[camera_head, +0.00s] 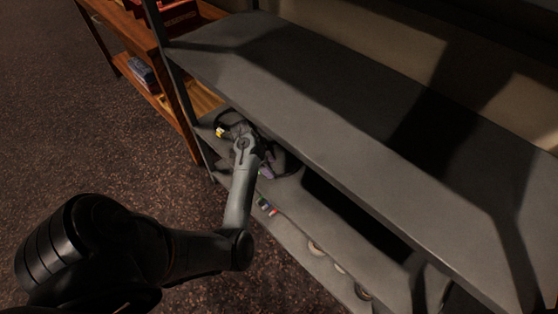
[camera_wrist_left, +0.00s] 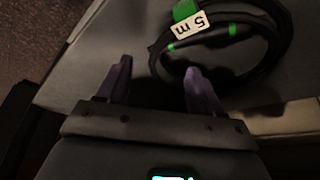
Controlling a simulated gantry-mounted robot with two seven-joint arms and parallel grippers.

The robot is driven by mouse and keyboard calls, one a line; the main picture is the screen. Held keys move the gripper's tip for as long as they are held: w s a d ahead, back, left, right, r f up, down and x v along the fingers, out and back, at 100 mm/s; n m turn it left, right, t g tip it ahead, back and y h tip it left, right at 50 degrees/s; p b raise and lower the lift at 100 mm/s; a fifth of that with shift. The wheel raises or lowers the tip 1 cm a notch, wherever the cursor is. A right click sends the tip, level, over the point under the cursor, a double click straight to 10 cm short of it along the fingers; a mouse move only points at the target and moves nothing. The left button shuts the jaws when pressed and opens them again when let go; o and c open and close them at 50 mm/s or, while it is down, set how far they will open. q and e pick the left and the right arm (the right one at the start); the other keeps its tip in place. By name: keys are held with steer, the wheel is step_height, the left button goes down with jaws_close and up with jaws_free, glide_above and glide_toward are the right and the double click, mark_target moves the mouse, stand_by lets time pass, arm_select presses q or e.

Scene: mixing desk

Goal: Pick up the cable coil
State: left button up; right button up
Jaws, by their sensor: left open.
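The cable coil (camera_wrist_left: 270,62) is black with green bands and a white tag reading "5 m". It lies on a grey shelf surface at the upper right of the left wrist view. My left gripper (camera_wrist_left: 157,80) is open, its two purple fingers pointing toward the coil. The right finger overlaps the coil's near left edge in the picture; I cannot tell whether they touch. In the head view, part of the coil (camera_head: 228,118) shows beyond my left gripper (camera_head: 264,166), below the upper shelf. The wrist hides some of it. My right gripper is not in view.
The grey upper shelf (camera_head: 330,110) overhangs the lower shelf (camera_head: 300,213), where several small items lie along the front. A wooden shelf unit (camera_head: 172,112) stands at the left, with a blue-grey item (camera_head: 143,73) on it. The brown floor in front is clear.

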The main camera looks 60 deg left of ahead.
mark_target(275, 172)
arm_select(q)
steer(key=b+x, duration=0.2)
steer(key=x, duration=0.1)
steer(key=shift+a+f, duration=0.1)
steer(key=shift+f, duration=0.35)
steer(key=shift+b+x, duration=0.6)
steer(key=shift+x, duration=0.2)
steer(key=shift+w, duration=0.15)
steer(key=shift+c, duration=0.3)
steer(key=shift+r, duration=0.1)
jaws_close()
